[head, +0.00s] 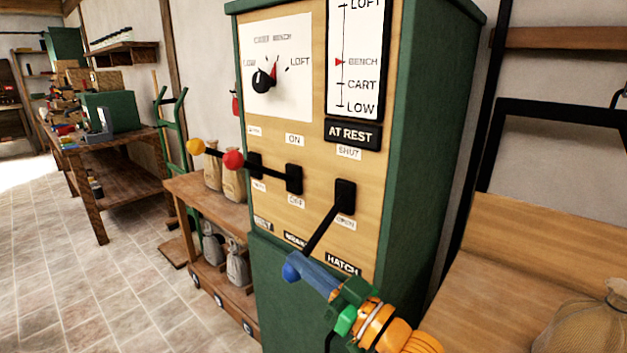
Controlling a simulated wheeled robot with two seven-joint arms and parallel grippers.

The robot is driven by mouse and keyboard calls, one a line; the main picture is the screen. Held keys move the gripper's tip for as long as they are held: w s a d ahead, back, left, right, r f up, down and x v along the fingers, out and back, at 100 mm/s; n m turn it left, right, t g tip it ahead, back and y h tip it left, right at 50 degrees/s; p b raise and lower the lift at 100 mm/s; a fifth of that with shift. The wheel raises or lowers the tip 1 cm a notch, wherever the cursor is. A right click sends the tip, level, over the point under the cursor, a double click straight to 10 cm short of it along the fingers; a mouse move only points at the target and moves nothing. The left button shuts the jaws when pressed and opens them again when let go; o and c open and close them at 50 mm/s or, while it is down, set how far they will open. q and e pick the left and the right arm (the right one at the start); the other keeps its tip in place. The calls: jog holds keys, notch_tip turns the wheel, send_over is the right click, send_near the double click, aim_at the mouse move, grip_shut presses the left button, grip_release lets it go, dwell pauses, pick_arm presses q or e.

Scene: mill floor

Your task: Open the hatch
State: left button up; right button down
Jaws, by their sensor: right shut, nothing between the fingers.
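The hatch lever (322,230) is a black rod with a blue knob (291,268), coming out of a black mount on the cabinet front. It slants downward, toward the side of the lower label, which seems to read OPEN; the label above the mount reads SHUT. The HATCH plate (342,264) is below the mount. My right gripper (308,272), with blue fingers, comes from the lower right. Its fingers are shut and empty, with the tips at the blue knob; I cannot tell whether they touch it. My left gripper is out of view.
Levers with red (233,159) and yellow (195,146) knobs stick out to the left of the hatch lever. Above are a dial (264,80) and an AT REST sign (352,134). A wooden bench (540,250) with a sack (590,320) stands at right. Floor at left is clear.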

jog(key=shift+f, duration=0.2)
dwell(0.4)
jog(key=r+p, duration=0.1)
jog(key=r, duration=0.1)
jog(key=r+p, duration=0.1)
jog(key=p, duration=0.1)
jog(key=r+p, duration=0.2)
jog(key=shift+w+r, duration=0.3)
jog(key=shift+r, duration=0.05)
jog(key=f+b+v, duration=0.1)
jog(key=b+v, duration=0.1)
jog(key=v, duration=0.8)
jog(key=shift+f+b, duration=0.15)
jog(key=shift+b, duration=0.15)
